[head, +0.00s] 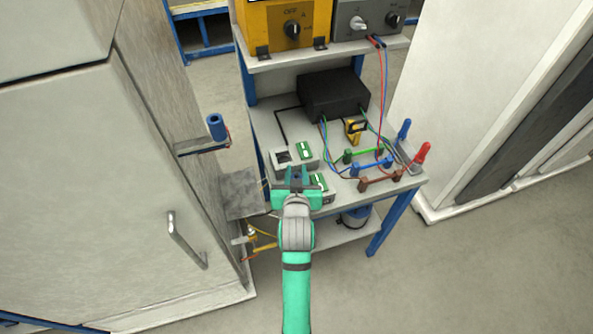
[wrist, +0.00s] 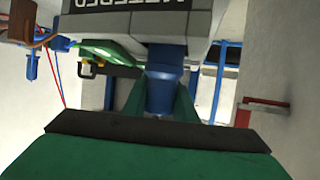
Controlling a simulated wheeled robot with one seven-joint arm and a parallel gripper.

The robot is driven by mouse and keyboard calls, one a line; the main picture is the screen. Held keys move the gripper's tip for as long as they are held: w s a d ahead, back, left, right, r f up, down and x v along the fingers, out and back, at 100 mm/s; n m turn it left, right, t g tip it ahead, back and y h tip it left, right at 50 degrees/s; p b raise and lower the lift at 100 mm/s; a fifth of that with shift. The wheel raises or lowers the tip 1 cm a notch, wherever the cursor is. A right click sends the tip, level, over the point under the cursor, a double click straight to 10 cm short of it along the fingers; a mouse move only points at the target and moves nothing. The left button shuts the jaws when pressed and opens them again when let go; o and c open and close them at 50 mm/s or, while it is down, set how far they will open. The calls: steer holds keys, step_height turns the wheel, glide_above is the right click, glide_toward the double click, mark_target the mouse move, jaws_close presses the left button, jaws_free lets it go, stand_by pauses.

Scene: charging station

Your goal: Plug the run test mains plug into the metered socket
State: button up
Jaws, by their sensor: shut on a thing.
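In the wrist view, my gripper (wrist: 163,100) is shut on a blue plug (wrist: 160,84), with a green finger on each side. A grey box (wrist: 120,22) with an upside-down label, apparently METERED, is straight beyond the plug. In the head view, my gripper hides the plug and part of the near grey box (head: 321,198). Another grey box (head: 281,158) with a dark socket is behind.
A black box (head: 333,95), a yellow meter (head: 354,129) and coloured leads are on the shelf (head: 262,124). A blue cylinder (head: 217,127) on a bracket and a grey cabinet (head: 90,180) are at the left. The floor (head: 450,280) at the right is clear.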

steer(key=shift+f, duration=0.3)
steer(key=o, duration=1.1)
steer(key=shift+o, duration=0.2)
steer(key=v, duration=1.1)
steer(key=s+f+t, duration=0.1)
steer(key=s+f, duration=0.3)
steer(key=s, duration=0.7)
steer(key=s+f, duration=0.5)
steer(key=s, duration=0.6)
steer(key=v, duration=0.9)
steer(key=shift+s+t, duration=0.35)
steer(key=shift+t, duration=0.05)
